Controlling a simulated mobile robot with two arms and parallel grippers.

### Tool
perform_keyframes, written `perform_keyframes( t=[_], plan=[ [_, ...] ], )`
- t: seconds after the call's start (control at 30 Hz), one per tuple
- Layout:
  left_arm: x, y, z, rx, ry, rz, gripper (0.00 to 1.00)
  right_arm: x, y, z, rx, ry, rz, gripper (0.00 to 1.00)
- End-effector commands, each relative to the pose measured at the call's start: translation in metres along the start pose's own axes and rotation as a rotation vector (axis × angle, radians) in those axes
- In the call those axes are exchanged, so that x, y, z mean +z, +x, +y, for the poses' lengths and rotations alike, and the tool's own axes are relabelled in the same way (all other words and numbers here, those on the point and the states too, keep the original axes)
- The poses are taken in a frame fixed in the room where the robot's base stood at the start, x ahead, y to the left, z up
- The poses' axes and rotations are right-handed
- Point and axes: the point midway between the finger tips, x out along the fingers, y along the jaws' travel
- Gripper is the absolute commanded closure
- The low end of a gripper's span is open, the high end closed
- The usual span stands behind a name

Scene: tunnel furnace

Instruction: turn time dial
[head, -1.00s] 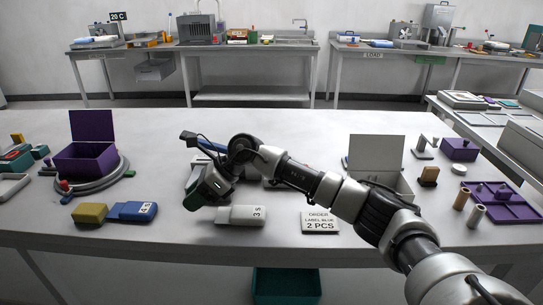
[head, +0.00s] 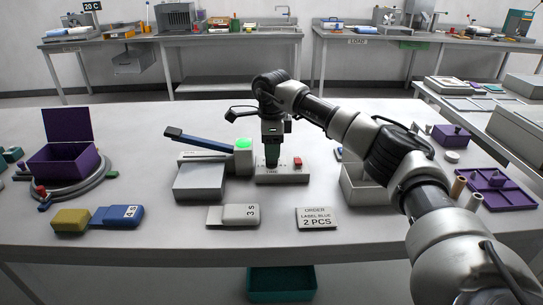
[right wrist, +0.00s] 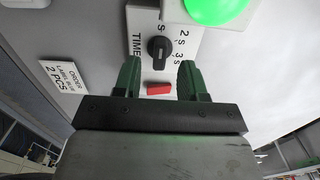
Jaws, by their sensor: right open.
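The time dial (right wrist: 159,48) is a black knob on a white plate marked TIME, with "2 s" and "3 s" printed beside it in the right wrist view. I cannot tell surely which mark it points at. My right gripper (right wrist: 159,78) is open, its two green fingers on either side of the dial's line, apart from the knob in the picture. In the head view my right gripper (head: 272,158) points down over the pale control block (head: 283,176) and hides the dial. My left gripper is not in view.
A green lamp (head: 243,143) and a dark-blue lever (head: 205,140) are left of the gripper, above a grey machine base (head: 199,182). A red button (head: 294,191) is on the block.

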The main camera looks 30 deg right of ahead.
Motion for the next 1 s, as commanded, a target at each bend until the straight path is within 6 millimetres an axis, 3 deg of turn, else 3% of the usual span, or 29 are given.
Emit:
perform_keyframes(
  t=[0.2,0.53,0.8,1.0],
  plan=[
    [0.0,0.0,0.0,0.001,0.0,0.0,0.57,0.0,0.023,0.0,0.0,0.0,0.0,0.58],
    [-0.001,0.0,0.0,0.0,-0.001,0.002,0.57,0.0,0.027,0.0,0.0,0.0,-0.001,0.58],
    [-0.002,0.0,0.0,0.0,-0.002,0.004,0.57,0.0,0.027,0.0,0.0,0.0,-0.002,0.98],
    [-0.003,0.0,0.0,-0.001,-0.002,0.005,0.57,0.001,0.026,0.0,0.0,0.004,-0.002,1.0]
  ],
)
